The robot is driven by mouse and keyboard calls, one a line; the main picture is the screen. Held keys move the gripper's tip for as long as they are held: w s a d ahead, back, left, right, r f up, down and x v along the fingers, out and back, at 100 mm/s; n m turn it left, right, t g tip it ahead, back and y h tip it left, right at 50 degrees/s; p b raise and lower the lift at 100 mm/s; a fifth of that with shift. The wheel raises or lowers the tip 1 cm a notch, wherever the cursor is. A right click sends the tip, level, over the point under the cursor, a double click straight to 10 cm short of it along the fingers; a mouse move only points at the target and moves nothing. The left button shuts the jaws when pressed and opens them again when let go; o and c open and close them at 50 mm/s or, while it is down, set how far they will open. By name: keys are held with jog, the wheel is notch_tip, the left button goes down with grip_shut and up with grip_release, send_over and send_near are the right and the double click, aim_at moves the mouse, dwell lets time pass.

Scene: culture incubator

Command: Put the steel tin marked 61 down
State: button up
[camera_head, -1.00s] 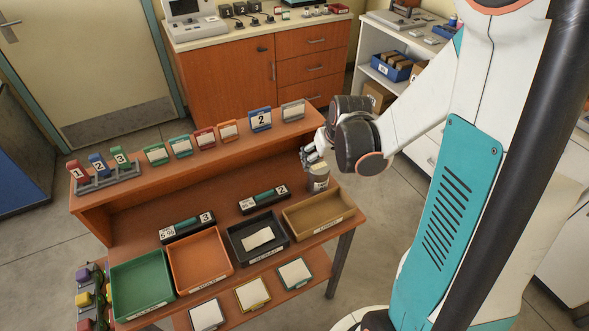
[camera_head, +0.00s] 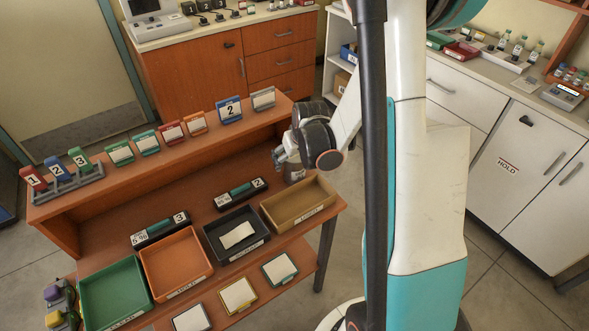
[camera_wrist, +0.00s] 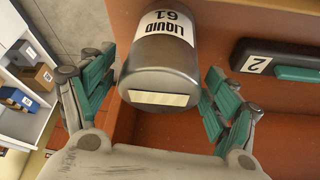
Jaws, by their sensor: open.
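The steel tin (camera_wrist: 165,65), a grey metal can with a white label reading LIQUID 61, fills the middle of the wrist view. In the head view the tin (camera_head: 294,173) is at the right end of the wooden desk, just behind the tan tray, partly hidden by my gripper (camera_head: 284,158). In the wrist view my gripper (camera_wrist: 160,80) is open, with its green-padded fingers on either side of the tin and gaps showing beside it. The tin appears to stand on the desk top, though its contact there is hard to see.
The tan tray (camera_head: 330,199), black tray (camera_head: 263,247), orange tray (camera_head: 207,269) and green tray (camera_head: 146,296) line the desk's front. A black block marked 2 (camera_head: 241,194) lies left of the tin. A raised shelf (camera_head: 190,152) with coloured cards runs behind.

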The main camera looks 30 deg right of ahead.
jog(key=x, duration=0.2)
jog(key=shift+w+d+f+b, duration=0.1)
jog(key=shift+w+f+b, duration=0.1)
jog(key=shift+f+b, duration=0.15)
jog(key=shift+r, duration=0.1)
jog(key=shift+c, duration=0.3)
jog(key=c, duration=1.4)
jog(key=shift+r, duration=0.15)
